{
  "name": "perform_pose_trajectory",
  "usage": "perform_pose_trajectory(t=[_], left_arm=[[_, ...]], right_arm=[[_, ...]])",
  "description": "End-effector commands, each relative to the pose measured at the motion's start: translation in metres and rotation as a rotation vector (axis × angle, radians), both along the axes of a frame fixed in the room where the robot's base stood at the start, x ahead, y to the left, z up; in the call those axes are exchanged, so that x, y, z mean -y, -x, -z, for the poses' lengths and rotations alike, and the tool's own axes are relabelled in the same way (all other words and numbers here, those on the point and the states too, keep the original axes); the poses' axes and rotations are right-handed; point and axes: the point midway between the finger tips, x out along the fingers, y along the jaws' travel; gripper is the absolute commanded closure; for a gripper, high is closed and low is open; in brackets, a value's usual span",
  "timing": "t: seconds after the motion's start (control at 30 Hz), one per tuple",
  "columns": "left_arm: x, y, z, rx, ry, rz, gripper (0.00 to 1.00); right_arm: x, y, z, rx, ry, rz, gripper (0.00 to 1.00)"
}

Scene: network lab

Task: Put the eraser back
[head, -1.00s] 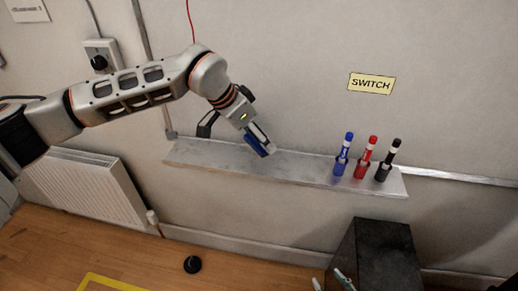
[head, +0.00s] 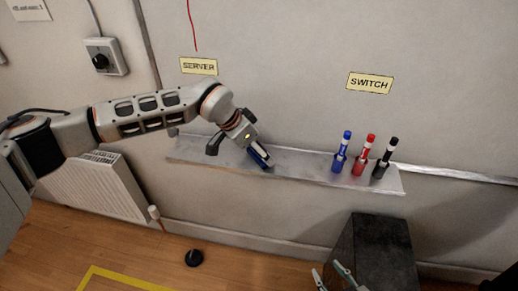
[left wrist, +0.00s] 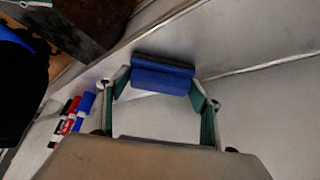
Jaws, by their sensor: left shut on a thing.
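The blue eraser (head: 260,158) with a dark side is between the fingers of my left gripper (head: 256,152), which is shut on it. In the head view it is low over the left-middle part of the wall shelf (head: 300,170), tilted, its lower end at or just above the surface; I cannot tell if it touches. In the left wrist view the eraser (left wrist: 163,76) lies across the two green-grey fingertips, with the shelf behind it. My right gripper (head: 331,276) shows at the bottom edge, its fingers apart and empty, away from the shelf.
Blue (head: 342,152), red (head: 364,155) and black (head: 385,158) markers stand on the shelf's right part. SERVER (head: 199,66) and SWITCH (head: 370,83) labels are on the wall. A dark box (head: 370,255) stands below the shelf. The shelf between eraser and markers is clear.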

Motion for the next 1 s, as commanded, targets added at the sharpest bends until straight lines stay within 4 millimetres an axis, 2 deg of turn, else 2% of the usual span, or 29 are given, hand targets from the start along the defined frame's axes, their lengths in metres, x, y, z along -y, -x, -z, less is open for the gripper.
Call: perform_pose_trajectory(t=[0.07,0.1,0.37,0.53,1.0], left_arm=[[0.000,0.000,0.003,0.000,0.000,0.000,0.53],[0.000,0.000,0.002,0.000,0.000,0.000,0.28],[0.000,0.000,0.001,0.000,0.000,0.000,0.28],[-0.004,0.001,-0.008,0.001,0.000,0.000,0.28],[-0.041,0.026,-0.084,0.003,0.001,-0.001,0.28]], right_arm=[[0.000,0.000,0.003,0.001,0.000,0.000,0.60],[0.000,0.000,0.002,0.001,0.000,0.000,0.60],[0.000,0.000,0.002,0.000,0.001,-0.001,0.60],[0.000,0.001,0.003,-0.003,0.001,-0.001,0.60],[0.000,0.002,0.021,-0.007,0.002,-0.001,0.60]])
